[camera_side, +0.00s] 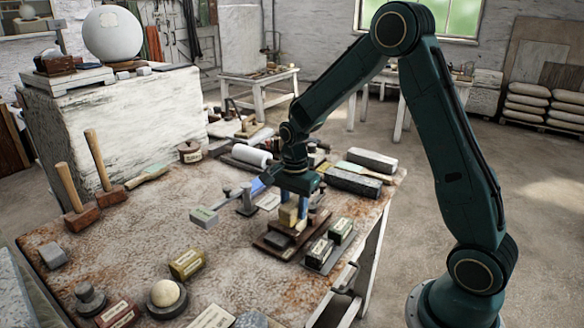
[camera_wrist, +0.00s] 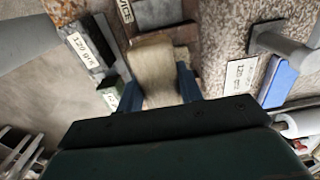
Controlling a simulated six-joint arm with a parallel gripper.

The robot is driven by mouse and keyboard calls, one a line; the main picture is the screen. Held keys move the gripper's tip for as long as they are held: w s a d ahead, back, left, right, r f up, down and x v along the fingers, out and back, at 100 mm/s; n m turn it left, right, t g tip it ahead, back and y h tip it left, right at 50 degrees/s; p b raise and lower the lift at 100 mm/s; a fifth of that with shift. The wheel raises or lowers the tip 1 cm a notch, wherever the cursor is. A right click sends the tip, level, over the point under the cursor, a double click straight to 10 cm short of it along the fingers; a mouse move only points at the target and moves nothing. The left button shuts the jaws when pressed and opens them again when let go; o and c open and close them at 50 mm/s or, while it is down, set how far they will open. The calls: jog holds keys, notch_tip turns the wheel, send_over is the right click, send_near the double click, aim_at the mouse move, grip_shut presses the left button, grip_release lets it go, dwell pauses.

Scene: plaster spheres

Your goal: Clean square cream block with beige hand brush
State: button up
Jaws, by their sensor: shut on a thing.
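My gripper (camera_side: 303,222) is low over the right part of the workbench, its blue fingers on either side of a beige piece (camera_side: 289,214). In the wrist view my gripper (camera_wrist: 158,88) is shut on this piece (camera_wrist: 155,72), which has a streaked, fibrous look and appears to be the beige hand brush. It is above a dark reddish-brown board (camera_side: 262,246), where a dark grey block (camera_side: 278,240) lies. I cannot tell whether the brush touches anything below.
Small labelled boxes (camera_side: 319,251) stand right of the board.

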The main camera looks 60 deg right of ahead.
jog(key=shift+f, duration=0.45)
jog(key=shift+d, duration=0.1)
jog(key=shift+d+r, duration=0.1)
jog(key=shift+d, duration=0.35)
jog(key=shift+d, duration=0.1)
jog(key=shift+d, duration=0.45)
dwell(0.4)
jog(key=shift+a, duration=0.1)
jog(key=shift+a, duration=1)
jog(key=shift+a, duration=0.1)
